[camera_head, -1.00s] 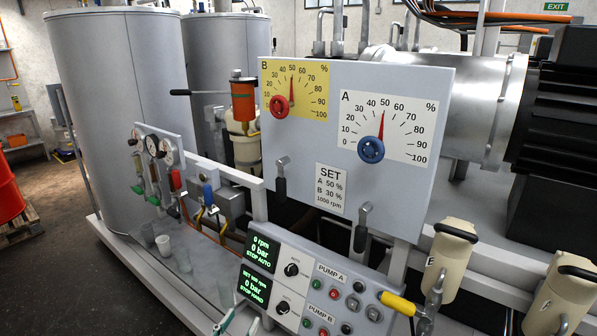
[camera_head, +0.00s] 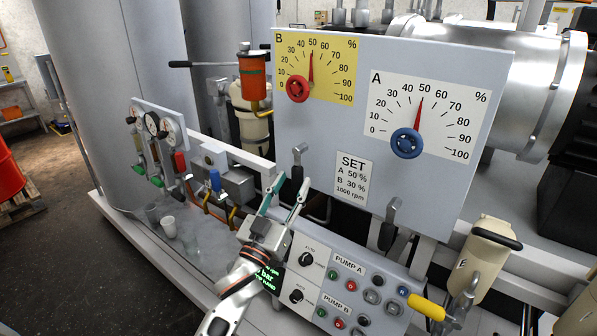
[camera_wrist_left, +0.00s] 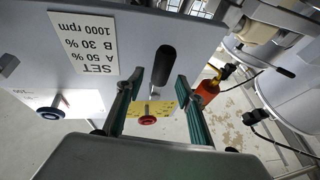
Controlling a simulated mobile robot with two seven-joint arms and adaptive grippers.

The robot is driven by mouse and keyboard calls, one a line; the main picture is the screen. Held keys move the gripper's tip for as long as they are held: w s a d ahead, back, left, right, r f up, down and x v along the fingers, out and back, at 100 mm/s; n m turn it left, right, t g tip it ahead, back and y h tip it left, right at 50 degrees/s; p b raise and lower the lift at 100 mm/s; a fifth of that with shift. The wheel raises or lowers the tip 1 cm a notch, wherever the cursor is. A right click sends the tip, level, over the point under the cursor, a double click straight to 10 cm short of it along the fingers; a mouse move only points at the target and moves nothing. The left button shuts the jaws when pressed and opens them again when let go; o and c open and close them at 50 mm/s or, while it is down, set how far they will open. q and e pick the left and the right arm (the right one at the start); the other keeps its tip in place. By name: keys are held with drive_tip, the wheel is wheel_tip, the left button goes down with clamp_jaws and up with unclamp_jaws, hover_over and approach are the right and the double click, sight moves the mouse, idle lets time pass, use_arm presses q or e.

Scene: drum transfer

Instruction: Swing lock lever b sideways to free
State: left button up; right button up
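Under the yellow B dial (camera_head: 315,68) hangs a lever with a black grip (camera_head: 297,178), which I take as lock lever b. Its grip hangs down in front of the panel. My left gripper (camera_head: 285,190) reaches up from below, open, with its two green fingers just below and around the grip. In the left wrist view, the black grip (camera_wrist_left: 164,66) shows between and beyond the two fingers (camera_wrist_left: 160,100); I see no clear contact. A similar lever (camera_head: 388,228) hangs under the A dial (camera_head: 420,115). My right gripper is not in view.
The control box (camera_head: 350,300) with knobs and buttons lies just right of my left gripper. Gauges (camera_head: 152,125) and valves with coloured handles stand to the left. A blue handwheel (camera_head: 406,143) and red handwheel (camera_head: 298,89) stick out from the panel.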

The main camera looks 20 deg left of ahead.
sight(294, 179)
use_arm(q)
drive_tip(key=shift+x, duration=1.95)
drive_tip(key=shift+f, duration=0.1)
clamp_jaws()
drive_tip(key=shift+w+a, duration=0.1)
